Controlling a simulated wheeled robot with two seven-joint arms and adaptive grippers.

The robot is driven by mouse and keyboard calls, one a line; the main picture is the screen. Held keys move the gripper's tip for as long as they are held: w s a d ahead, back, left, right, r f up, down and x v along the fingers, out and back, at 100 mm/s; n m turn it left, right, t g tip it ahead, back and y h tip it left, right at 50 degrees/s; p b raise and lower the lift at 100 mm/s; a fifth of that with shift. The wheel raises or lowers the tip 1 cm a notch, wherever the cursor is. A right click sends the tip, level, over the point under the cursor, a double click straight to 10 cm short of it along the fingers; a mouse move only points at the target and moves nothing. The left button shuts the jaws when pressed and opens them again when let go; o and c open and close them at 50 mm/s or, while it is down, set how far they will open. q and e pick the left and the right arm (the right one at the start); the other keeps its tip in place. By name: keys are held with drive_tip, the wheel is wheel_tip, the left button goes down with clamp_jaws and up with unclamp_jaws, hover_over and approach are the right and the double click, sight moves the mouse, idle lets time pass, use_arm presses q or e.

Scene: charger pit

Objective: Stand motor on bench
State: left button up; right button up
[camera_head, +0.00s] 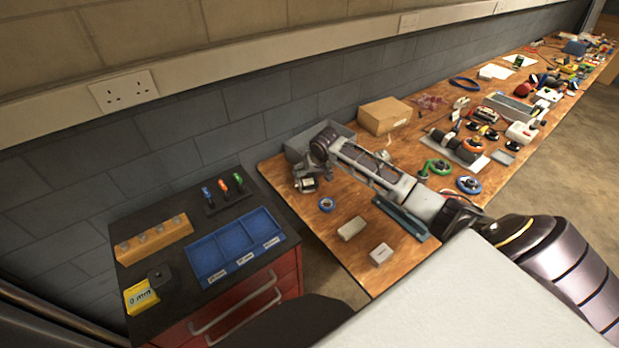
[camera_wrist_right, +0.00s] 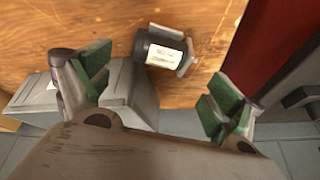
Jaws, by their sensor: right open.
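The motor (camera_wrist_right: 166,52) shows in the right wrist view as a short dark cylinder with a white label and a grey flange at its right end. It appears to lie on its side on the wooden bench (camera_wrist_right: 100,22). My right gripper (camera_wrist_right: 165,95) is open, with green-padded fingers wide apart. The motor is beyond the fingertips, between them in the picture, and nothing is held. In the head view my right gripper (camera_head: 306,183) is over the bench's near left corner and largely hides the motor. My left gripper is out of view.
A grey bin (camera_wrist_right: 133,95) stands close to the left finger. A red cabinet (camera_head: 240,300) with a blue tray (camera_head: 222,268) adjoins the bench.

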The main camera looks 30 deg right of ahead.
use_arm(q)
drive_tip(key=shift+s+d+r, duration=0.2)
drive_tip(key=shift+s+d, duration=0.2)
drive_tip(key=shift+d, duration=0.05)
use_arm(e)
drive_tip(key=v, duration=0.7)
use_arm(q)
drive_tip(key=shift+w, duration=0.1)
use_arm(e)
drive_tip(key=shift+r, duration=0.1)
drive_tip(key=shift+s+a, duration=0.1)
